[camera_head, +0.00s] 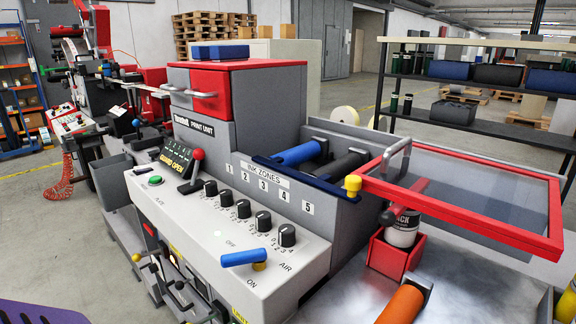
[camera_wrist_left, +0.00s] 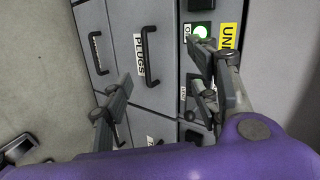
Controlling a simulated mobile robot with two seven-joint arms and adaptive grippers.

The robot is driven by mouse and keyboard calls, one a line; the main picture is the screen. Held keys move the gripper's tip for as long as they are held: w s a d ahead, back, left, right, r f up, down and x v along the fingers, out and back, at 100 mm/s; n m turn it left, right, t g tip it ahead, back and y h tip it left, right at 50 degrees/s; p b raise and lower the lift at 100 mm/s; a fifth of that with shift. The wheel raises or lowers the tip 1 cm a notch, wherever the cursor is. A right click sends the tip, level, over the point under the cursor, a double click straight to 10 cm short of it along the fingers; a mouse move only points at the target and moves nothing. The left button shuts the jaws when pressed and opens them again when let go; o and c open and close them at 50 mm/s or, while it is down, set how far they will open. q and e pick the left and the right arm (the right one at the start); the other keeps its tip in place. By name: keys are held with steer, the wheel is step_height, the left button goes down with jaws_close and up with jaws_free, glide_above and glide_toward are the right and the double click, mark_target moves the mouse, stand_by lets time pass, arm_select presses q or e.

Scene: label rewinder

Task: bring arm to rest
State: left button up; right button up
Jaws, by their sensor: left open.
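My left gripper (camera_wrist_left: 160,77) shows in the left wrist view with its two grey fingers spread apart and nothing between them. Behind the fingers is the grey cabinet front with a black handle (camera_wrist_left: 149,56) beside a PLUGS label (camera_wrist_left: 139,60). My purple arm link crosses the bottom of that view. A purple part of mine shows at the lower left corner of the head view. I cannot make out the left fingers there among the small levers. My right gripper is in neither view.
The print unit's control panel (camera_head: 217,238) has several black knobs and a blue lever (camera_head: 243,258). A red-framed clear guard (camera_head: 470,200) stands out at the right, above a steel surface (camera_head: 460,290) with an orange roll (camera_head: 402,305). Floor is clear at far left.

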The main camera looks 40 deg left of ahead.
arm_select(q)
steer(key=s+d+f+n+g+h, duration=0.1)
steer(key=s+d+f+n+g, duration=0.1)
steer(key=s+d+f+n, duration=0.4)
steer(key=s+d+f+n+g, duration=0.2)
steer(key=d+n+g, duration=0.15)
steer(key=d, duration=0.45)
steer(key=w+d+f+n+t, duration=0.1)
steer(key=w+d+n+t, duration=0.1)
steer(key=d+n, duration=0.75)
steer(key=w+d+r+m+p, duration=0.3)
steer(key=r+p, duration=0.6)
steer(key=shift+t, duration=0.45)
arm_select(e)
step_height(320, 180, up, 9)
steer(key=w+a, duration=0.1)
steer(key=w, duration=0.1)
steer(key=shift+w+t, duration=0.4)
arm_select(q)
steer(key=shift+w, duration=0.15)
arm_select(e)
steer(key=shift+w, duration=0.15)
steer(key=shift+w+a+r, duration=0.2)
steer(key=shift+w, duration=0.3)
